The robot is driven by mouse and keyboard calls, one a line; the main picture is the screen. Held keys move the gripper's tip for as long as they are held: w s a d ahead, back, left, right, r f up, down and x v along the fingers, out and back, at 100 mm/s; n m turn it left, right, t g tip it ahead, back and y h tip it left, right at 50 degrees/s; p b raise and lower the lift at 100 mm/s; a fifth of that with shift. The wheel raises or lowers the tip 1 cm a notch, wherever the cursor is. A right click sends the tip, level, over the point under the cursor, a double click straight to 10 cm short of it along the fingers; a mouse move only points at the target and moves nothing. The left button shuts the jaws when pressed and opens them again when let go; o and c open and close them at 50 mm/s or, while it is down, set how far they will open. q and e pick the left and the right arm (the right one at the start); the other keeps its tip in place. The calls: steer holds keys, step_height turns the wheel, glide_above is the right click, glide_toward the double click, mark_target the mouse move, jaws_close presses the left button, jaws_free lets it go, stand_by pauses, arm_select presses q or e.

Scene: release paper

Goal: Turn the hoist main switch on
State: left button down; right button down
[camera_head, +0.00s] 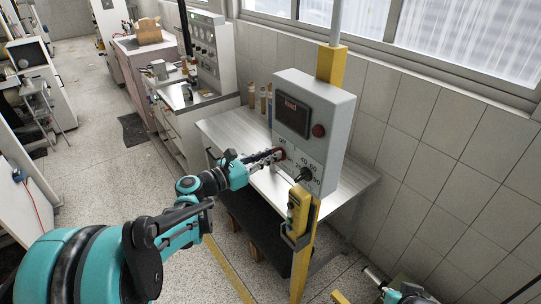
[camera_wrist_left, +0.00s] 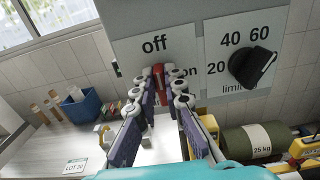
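The hoist control box (camera_head: 312,120) is a grey panel on a yellow post. Its main switch is a red handle (camera_wrist_left: 158,74) under the word "off", with "on" to its right. The handle appears upright, towards "off". My left gripper (camera_head: 277,154) reaches the panel's lower left. In the left wrist view its fingertips (camera_wrist_left: 159,80) sit close on both sides of the red handle and appear shut on it.
A black limit knob (camera_head: 304,174) is right of the switch, close to my left gripper. A red button (camera_head: 318,130) and a dark display (camera_head: 293,115) are above. A yellow pendant (camera_head: 297,212) hangs below. A metal table (camera_head: 232,128) stands behind the post.

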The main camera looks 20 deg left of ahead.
arm_select(q)
steer(key=shift+m, duration=0.3)
steer(key=m+b, duration=0.1)
steer(key=m, duration=0.3)
steer(key=m+b, duration=0.1)
steer(key=m, duration=0.3)
steer(key=d+f+m+b, duration=0.1)
steer(key=m+b, duration=0.1)
steer(key=m, duration=0.3)
steer(key=shift+s, duration=0.4)
steer(key=shift+f+m+b, duration=0.15)
steer(key=shift+m+b, duration=0.15)
steer(key=shift+m, duration=0.8)
steer(key=shift+f+m+b, duration=0.1)
steer(key=shift+m+b, duration=0.15)
steer(key=shift+m, duration=0.85)
steer(key=c, duration=1.6)
jaws_free()
